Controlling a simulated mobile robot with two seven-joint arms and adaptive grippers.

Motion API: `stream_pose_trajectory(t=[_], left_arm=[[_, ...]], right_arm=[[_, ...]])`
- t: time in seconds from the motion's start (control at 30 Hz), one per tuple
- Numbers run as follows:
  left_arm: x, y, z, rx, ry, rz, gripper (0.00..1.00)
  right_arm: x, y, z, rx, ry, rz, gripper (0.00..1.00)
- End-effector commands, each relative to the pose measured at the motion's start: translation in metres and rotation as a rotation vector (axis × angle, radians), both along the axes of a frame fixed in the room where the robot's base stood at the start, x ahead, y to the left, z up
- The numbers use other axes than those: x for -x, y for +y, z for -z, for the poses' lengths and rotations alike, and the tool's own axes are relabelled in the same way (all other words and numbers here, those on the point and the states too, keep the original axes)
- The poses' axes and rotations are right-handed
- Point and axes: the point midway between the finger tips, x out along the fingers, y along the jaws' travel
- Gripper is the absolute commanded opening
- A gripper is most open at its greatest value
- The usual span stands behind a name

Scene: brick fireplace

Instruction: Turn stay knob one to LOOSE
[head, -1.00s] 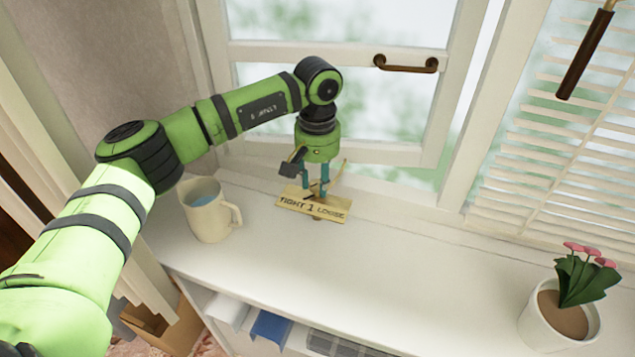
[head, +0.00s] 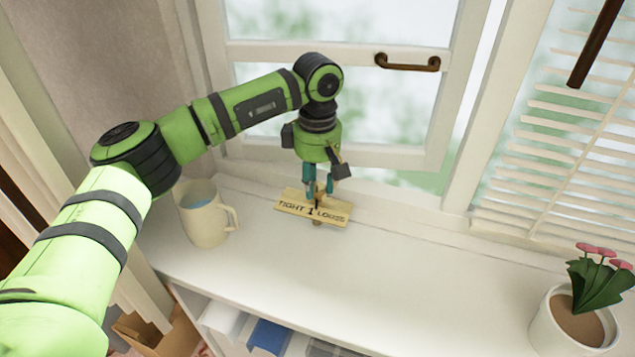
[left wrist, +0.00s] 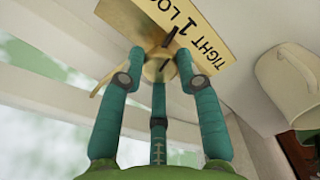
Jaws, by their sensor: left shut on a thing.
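The brass stay knob (left wrist: 158,68) shows in the left wrist view between the teal fingers of my left gripper (left wrist: 160,75). The fingers are shut on it from its sides. In the head view my left gripper (head: 318,192) points down at the sill, and its fingers mostly hide the knob. A yellow plate (head: 328,213) reading TIGHT 1 LOOSE lies just in front of it; it also shows in the left wrist view (left wrist: 202,22). TIGHT is on the left in the head view and LOOSE on the right. Where the knob points is hard to tell. My right gripper is out of view.
A cream mug (head: 203,222) of blue liquid stands close to the left of the gripper. A potted plant (head: 572,318) stands at the far right. The window frame (head: 390,155) with a brown handle (head: 407,63) is behind. The white sill between is clear.

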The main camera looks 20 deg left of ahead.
Motion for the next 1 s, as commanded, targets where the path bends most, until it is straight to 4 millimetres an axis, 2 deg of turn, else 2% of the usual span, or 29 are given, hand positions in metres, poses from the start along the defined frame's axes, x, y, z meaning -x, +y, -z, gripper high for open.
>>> stream_pose_trajectory(t=[0.6,1.0], left_arm=[[-0.0003,0.0,-0.0002,-0.001,-0.001,-0.558,0.02],[-0.0004,-0.0003,-0.0005,0.0,-0.001,-0.761,0.02]], right_arm=[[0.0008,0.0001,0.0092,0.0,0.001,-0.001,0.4],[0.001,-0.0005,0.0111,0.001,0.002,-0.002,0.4]])
